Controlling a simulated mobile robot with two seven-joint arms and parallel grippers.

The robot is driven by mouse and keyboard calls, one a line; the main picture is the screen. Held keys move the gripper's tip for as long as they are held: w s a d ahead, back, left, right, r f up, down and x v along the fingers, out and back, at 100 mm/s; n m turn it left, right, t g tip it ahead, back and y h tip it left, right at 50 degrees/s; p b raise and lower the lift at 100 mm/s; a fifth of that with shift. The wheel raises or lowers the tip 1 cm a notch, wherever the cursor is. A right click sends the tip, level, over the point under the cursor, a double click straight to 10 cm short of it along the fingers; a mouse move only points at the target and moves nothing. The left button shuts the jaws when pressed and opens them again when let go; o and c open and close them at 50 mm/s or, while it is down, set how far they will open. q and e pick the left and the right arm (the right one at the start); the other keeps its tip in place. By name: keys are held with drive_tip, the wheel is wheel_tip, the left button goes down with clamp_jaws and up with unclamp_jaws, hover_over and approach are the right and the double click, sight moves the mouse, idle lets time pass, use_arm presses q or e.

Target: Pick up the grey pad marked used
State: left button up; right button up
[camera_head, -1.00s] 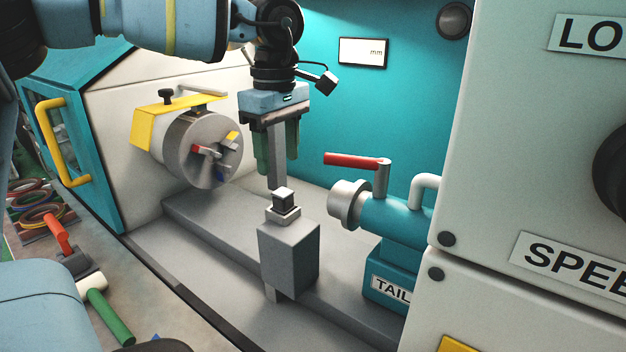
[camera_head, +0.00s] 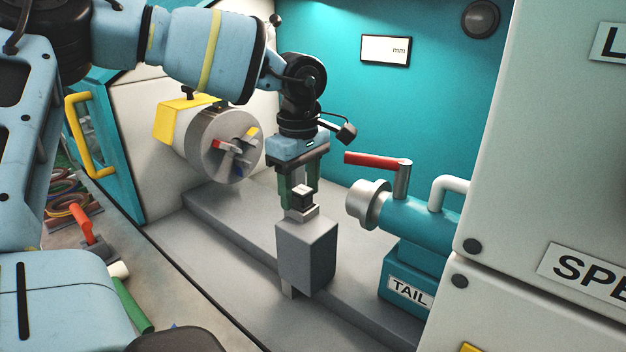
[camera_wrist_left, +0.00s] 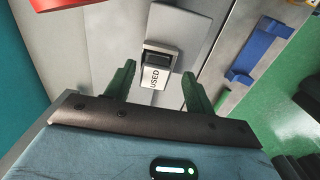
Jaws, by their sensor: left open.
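The grey pad marked USED (camera_wrist_left: 154,78) shows in the left wrist view, lying between my left fingers with a dark block (camera_wrist_left: 159,58) right beside it. In the head view, a small light-and-dark block (camera_head: 302,193) sits on top of the grey post (camera_head: 306,252); the lettering cannot be read there. My left gripper (camera_head: 299,201) points down over the post top, and it also shows in the left wrist view (camera_wrist_left: 157,72). It is open, its green fingers on either side of the pad, with gaps visible. My right gripper is not in view.
The teal tailstock (camera_head: 415,220) with its red lever (camera_head: 372,159) stands close right of the post. The chuck (camera_head: 228,147) is behind left. A tray ledge at left holds a red-handled tool (camera_head: 82,222) and a green-handled tool (camera_head: 133,305). The bed before the post is clear.

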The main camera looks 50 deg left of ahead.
sight(302, 189)
use_arm(q)
drive_tip(key=shift+f, duration=0.15)
drive_tip(key=c, duration=1.1)
wheel_tip(302, 189, up, 10)
drive_tip(key=shift+w+f, duration=0.15)
drive_tip(key=shift+w, duration=0.2)
drive_tip(key=shift+a, duration=0.1)
